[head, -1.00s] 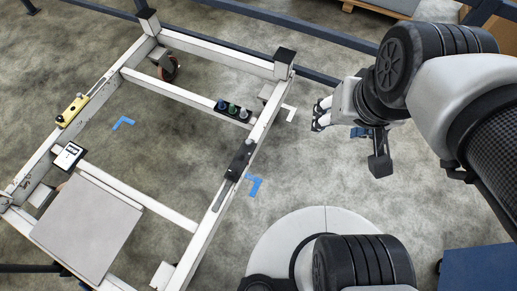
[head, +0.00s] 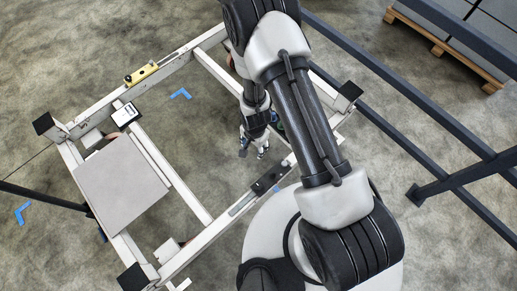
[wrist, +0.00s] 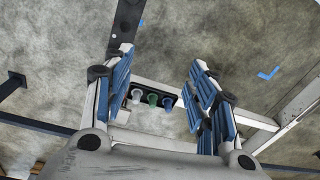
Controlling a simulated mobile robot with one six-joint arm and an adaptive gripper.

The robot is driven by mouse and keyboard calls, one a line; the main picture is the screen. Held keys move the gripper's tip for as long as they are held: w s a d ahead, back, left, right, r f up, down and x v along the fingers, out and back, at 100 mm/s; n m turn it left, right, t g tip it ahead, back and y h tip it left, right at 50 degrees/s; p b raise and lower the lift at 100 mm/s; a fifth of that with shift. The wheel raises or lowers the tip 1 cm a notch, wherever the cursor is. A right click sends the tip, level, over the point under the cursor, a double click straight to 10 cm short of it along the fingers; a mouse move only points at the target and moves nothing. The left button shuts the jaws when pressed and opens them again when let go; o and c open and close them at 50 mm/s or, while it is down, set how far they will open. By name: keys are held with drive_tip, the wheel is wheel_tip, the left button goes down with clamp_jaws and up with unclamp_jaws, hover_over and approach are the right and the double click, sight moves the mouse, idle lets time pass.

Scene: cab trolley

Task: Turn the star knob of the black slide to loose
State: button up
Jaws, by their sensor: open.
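The black slide (head: 268,181) sits on the near right rail of the trolley frame in the head view. Its star knob is too small to make out clearly there. In the wrist view a dark piece that looks like the black slide (wrist: 126,22) shows at the top edge, cut off by the frame. My gripper (head: 254,150) hangs above the trolley's open middle, up and left of the slide and apart from it. In the wrist view its blue-padded fingers (wrist: 165,95) are spread wide with nothing held.
A black holder with clear, green and blue pieces (wrist: 152,99) shows between my fingers in the wrist view. A yellow slide (head: 141,74) and a white box (head: 126,115) sit on the far left side. A grey plate (head: 120,182) covers one end. Dark rails (head: 430,110) stand at right.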

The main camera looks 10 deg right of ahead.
drive_tip(key=m+p, duration=0.1)
drive_tip(key=m, duration=0.1)
approach(259, 186)
drive_tip(key=shift+g, duration=0.4)
drive_tip(key=f+b, duration=0.1)
drive_tip(key=f, duration=0.1)
drive_tip(key=f+b, duration=0.2)
drive_tip(key=f, duration=0.1)
drive_tip(key=f+b, duration=0.2)
drive_tip(key=f, duration=0.1)
drive_tip(key=shift+w+a+f, duration=0.1)
drive_tip(key=shift+w+f, duration=0.1)
drive_tip(key=shift+w, duration=0.1)
drive_tip(key=shift+c, duration=0.4)
drive_tip(key=c, duration=1)
